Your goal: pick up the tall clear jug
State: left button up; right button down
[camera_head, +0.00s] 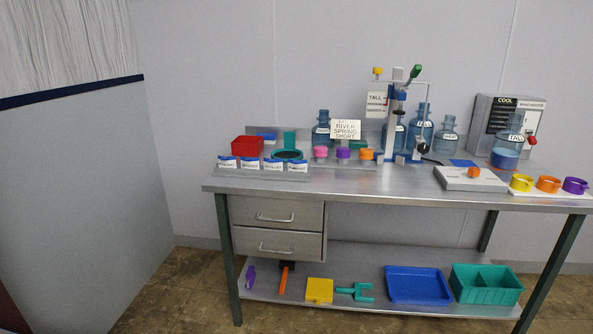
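Several clear bluish jugs stand on the metal workbench (400,182). One jug (507,142) stands at the right in front of a grey machine; its label seems to read TALL, and its lower part looks deeper blue. Another tall jug (422,127) stands right of the post stand in the middle, and one more is partly hidden behind that stand. A jug (322,128) stands at the back left of the stand, and a smaller-looking jug (447,136) stands right of the middle. I cannot tell for sure which is the tall one. Neither of my grippers is in view.
The post stand (398,115) has a TALL sign (376,104) beside it. A "River Spring Short" sign (345,130), a red bin (247,145) and coloured rings (548,184) crowd the bench. A blue tray (419,285) and green crate (486,285) are below. The front strip is mostly clear.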

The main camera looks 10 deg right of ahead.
aim_at(508, 143)
jog(key=z, duration=1.45)
jog(key=i+u, duration=0.1)
jog(key=u, duration=0.4)
jog(key=i+l+u, duration=0.65)
jog(key=i+l, duration=0.2)
jog(key=i+l+u, duration=0.1)
jog(key=l, duration=0.35)
jog(key=i+l, duration=0.25)
jog(key=i+l+u, duration=0.15)
jog(key=l, duration=0.25)
jog(key=i+l, duration=0.15)
jog(key=l, duration=0.15)
